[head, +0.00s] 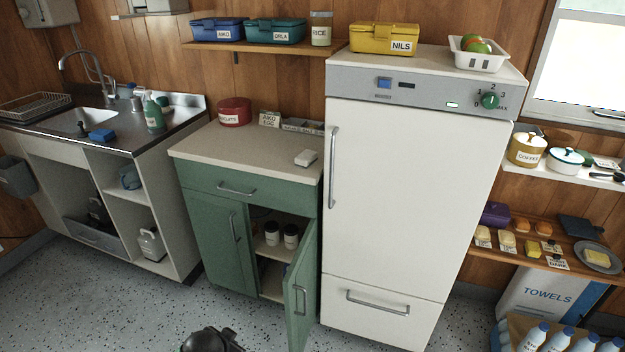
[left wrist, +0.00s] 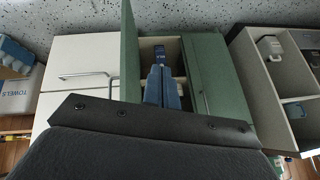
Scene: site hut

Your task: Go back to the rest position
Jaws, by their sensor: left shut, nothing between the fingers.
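My left gripper (left wrist: 162,90) shows in the left wrist view as blue fingers, shut and empty. It points toward the green cabinet (head: 207,224), whose right door (head: 301,287) stands open. The cabinet also shows in the left wrist view (left wrist: 216,82), upside down. A dark rounded part of mine shows at the bottom edge of the head view; the left fingers are not visible there. My right gripper is in neither view.
Two dark-lidded jars (head: 290,236) stand inside the cabinet. A white fridge (head: 405,190) stands right of it, and a sink unit (head: 125,160) to the left. The speckled floor (head: 130,310) in front is clear. A crate of bottles is at the lower right.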

